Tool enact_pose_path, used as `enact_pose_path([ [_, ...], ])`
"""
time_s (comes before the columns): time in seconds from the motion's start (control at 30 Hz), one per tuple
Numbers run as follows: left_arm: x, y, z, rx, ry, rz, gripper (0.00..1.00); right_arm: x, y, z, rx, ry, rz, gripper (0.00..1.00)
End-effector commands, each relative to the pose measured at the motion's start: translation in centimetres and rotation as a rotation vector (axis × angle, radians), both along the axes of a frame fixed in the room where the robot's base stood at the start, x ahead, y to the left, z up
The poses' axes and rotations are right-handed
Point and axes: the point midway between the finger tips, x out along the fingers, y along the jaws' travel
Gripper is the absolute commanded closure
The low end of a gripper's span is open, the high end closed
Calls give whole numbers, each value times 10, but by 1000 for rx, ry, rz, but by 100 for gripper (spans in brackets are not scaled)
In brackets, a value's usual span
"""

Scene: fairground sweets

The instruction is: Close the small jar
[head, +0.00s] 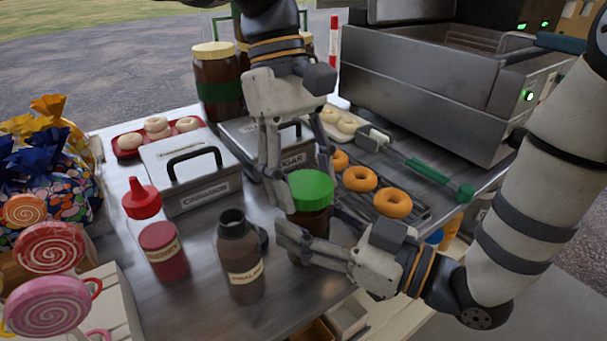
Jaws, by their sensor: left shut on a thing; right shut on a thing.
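The small jar (309,222) is dark brown and stands upright near the middle of the metal table. Its green lid (310,185) sits at the top of the jar; I cannot tell whether it is screwed tight. My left gripper (297,178) reaches down from above, with its fingers around the lid, shut on it. My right gripper (318,232) comes in from the right, low down, shut on the jar's body. Its fingers hide much of the lower jar.
A dark brown bottle (238,258) and a red sauce bottle (163,250) stand to the left. A lidded metal container (190,172) is behind them. A fryer (430,95) stands behind.

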Motion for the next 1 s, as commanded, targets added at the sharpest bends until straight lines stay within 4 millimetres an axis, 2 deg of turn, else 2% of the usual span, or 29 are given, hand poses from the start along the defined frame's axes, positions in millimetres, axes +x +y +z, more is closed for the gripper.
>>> enact_pose_path([
  [0.67,0,0,-12,0,0,-22,61,0,0,0,0,-1,0,100],
  [0.77,2,-3,-12,3,-3,-191,61,0,0,0,-1,-1,0,100],
  [0.87,3,-8,-13,5,-3,-545,61,0,0,0,0,0,0,100],
  [1.0,0,-13,-12,10,0,-1124,61,0,0,0,0,0,0,100],
])
